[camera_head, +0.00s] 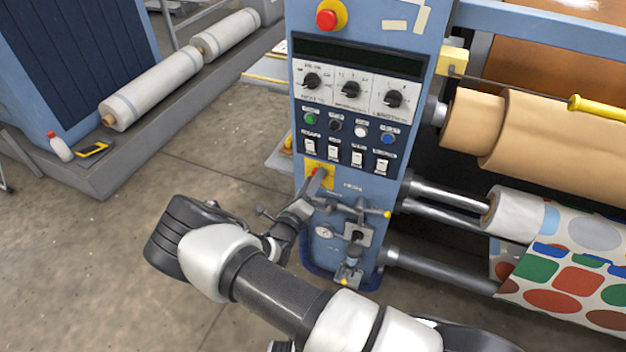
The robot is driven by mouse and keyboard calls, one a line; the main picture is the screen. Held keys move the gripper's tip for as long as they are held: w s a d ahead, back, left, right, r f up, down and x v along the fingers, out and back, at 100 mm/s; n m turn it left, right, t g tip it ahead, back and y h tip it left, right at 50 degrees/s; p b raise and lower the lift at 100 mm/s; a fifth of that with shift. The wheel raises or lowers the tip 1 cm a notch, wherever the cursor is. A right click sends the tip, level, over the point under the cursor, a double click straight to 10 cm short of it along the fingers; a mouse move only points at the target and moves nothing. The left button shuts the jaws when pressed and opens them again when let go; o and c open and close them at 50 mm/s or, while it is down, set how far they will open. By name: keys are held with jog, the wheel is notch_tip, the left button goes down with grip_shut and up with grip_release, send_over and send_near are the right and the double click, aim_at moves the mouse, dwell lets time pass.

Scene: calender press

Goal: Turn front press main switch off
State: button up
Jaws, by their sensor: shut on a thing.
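The main switch (325,172) is a red handle on a yellow plate, low on the front of the blue press panel. My gripper (312,188) reaches up to it from the lower left and is shut on the red handle. The fingertips cover part of the handle, so its exact angle is hard to tell. Most of the yellow plate shows around it.
Above the switch are white rocker switches (333,152), coloured buttons, three black knobs (350,88) and a red emergency stop (327,19). A valve with pipes and a gauge (324,231) sits just below.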

jog(key=n, duration=0.6)
jog(key=shift+f+n, duration=0.2)
jog(key=shift+n, duration=0.1)
dwell(0.5)
jog(key=o, duration=1.1)
jog(key=shift+c, duration=0.2)
jog(key=p+v, duration=0.2)
jog(key=v, duration=1.5)
jog(key=shift+s+p, duration=0.25)
jog(key=shift+p, duration=0.05)
jog(key=shift+a+r, duration=0.1)
